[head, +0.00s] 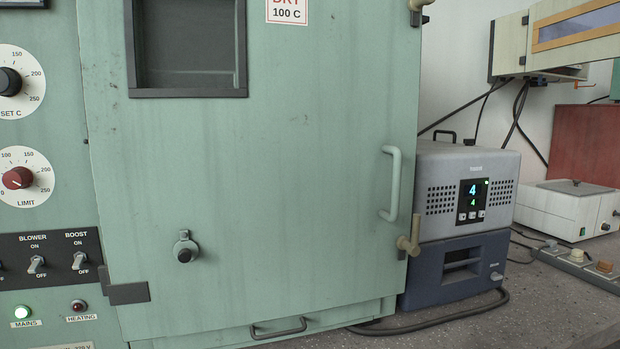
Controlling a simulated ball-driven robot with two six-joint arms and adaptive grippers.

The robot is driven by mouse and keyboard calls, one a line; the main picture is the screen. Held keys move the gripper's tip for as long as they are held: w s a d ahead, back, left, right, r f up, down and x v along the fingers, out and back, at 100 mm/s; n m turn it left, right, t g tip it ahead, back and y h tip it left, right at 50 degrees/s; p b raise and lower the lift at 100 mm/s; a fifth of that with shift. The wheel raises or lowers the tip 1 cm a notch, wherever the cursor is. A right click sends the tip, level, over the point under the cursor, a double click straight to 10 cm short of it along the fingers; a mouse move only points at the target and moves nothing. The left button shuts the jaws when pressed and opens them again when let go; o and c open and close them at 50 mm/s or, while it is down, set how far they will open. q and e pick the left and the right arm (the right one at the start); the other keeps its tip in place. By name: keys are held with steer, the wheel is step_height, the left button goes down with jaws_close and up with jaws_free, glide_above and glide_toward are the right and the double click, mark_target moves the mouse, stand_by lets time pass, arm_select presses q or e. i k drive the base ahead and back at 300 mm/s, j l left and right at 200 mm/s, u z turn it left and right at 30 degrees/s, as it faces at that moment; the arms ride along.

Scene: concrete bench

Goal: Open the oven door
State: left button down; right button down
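The oven door (310,200) is a large pale green panel that fills the middle of the head view. It looks shut, flush against the oven body. Its pale green bar handle (394,184) stands upright near the right edge. A brass-coloured latch (411,240) sits at the lower right edge, and another latch (420,8) is partly cut off at the top right. A dark hinge (126,292) is at the lower left. The door has a window (190,45) at the top and a round knob (185,248) below. Neither of my grippers is in view.
The control panel (50,215) with dials and switches is at the left. A grey instrument (450,175) on a blue unit (425,275) stands close to the door's right side. A cable lies on the bench (480,325). A white box (565,208) is farther right.

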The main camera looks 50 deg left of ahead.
mark_target(293, 185)
steer(key=j+u, duration=0.1)
steer(key=u, duration=1.95)
